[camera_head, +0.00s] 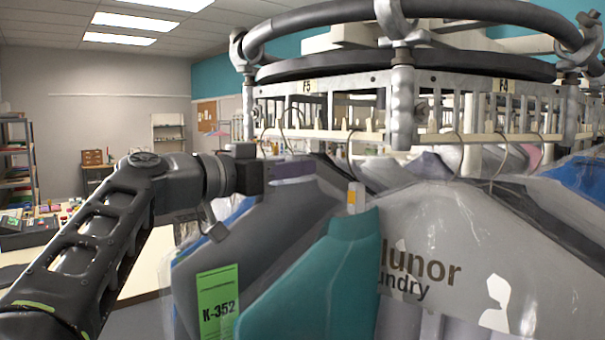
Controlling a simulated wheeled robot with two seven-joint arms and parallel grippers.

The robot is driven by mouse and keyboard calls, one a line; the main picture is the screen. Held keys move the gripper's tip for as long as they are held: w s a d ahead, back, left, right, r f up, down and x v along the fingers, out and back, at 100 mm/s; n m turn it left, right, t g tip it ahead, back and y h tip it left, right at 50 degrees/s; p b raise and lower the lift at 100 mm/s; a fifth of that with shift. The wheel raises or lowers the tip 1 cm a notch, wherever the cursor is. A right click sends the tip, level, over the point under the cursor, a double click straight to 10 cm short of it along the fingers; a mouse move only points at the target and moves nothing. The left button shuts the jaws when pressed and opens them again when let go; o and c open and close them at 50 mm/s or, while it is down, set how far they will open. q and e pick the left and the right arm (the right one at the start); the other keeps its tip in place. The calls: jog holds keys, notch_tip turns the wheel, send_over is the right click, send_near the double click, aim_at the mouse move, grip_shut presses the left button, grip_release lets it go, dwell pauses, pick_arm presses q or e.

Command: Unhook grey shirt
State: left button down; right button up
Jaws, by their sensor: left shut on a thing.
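The grey shirt (280,222) hangs at the near left of the round rail in the head view, in a clear cover with a green K-352 tag (217,304). My left gripper (262,170) is at its upper left, by the collar and shoulder, and is shut on it. I cannot tell whether the fingers hold cloth or hanger, as the fingertips are partly hidden. A thin hanger hook (283,128) rises above the collar toward the rail. My right gripper is not in view.
A teal garment (335,275) overlaps the grey shirt in front. A clear laundry bag (455,250) with printed lettering hangs to the right. The round metal rail (402,100) spans the top.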

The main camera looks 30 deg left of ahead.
pick_arm(q)
jog(key=shift+b+v, duration=0.85)
jog(key=shift+v, duration=1)
jog(key=shift+s, duration=0.1)
jog(key=shift+b+v, duration=0.5)
jog(key=shift+v, duration=0.25)
jog(key=b+v, duration=0.2)
jog(key=v, duration=1.2)
jog(key=shift+s+a+r+b, duration=0.15)
jog(key=shift+s+b, duration=0.05)
jog(key=shift+b, duration=0.1)
jog(key=p+v, duration=0.6)
jog(key=v, duration=0.5)
jog(key=shift+s+a, duration=0.2)
jog(key=shift+s, duration=0.2)
